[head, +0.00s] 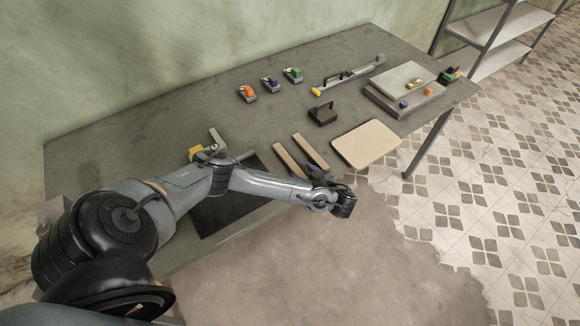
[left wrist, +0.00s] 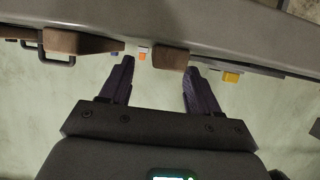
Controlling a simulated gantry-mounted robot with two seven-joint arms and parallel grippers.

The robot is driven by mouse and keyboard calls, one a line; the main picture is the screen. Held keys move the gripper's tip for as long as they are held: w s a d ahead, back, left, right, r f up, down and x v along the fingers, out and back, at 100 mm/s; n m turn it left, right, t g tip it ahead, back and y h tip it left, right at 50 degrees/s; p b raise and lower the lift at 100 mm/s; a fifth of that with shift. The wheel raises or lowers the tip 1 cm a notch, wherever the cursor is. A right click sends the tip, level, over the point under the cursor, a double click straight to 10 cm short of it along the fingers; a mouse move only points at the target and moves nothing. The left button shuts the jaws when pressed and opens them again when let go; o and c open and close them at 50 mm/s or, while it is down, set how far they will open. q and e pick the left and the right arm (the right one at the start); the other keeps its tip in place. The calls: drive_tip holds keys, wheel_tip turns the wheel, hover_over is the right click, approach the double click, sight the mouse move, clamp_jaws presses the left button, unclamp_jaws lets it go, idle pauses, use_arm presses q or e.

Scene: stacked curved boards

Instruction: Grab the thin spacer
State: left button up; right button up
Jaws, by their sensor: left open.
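Two narrow light-brown strips lie side by side near the table's front edge in the head view, a left strip (head: 287,158) and a right strip (head: 308,149). I cannot tell which is the thin spacer. My left gripper (head: 316,172) is at their near ends, partly hidden by my wrist. In the left wrist view its purple fingers (left wrist: 158,66) are apart and empty. The brown end of one strip (left wrist: 172,58) shows ahead, close to one fingertip; contact is unclear. Another brown end (left wrist: 88,42) lies outside the fingers. My right gripper is not in view.
A pale rounded board (head: 367,146) lies right of the strips, with a black handled block (head: 322,114) behind. A dark mat (head: 228,207) is partly under my arm. Small coloured clamps (head: 270,84), a bar clamp (head: 348,75) and a stacked block (head: 404,88) stand farther back.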

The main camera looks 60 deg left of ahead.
sight(291, 163)
use_arm(q)
drive_tip(key=shift+s+a+f+b, duration=0.1)
drive_tip(key=shift+a+f+b, duration=0.15)
drive_tip(key=shift+a+b, duration=0.35)
drive_tip(key=a, duration=0.1)
drive_tip(key=a+b, duration=0.1)
drive_tip(key=a, duration=0.1)
drive_tip(key=shift+s, duration=0.35)
drive_tip(key=shift+a+f, duration=0.15)
drive_tip(key=shift+a, duration=0.25)
drive_tip(key=shift+a+f, duration=0.1)
drive_tip(key=shift+a, duration=0.1)
drive_tip(key=c, duration=1.1)
drive_tip(key=shift+o, duration=0.2)
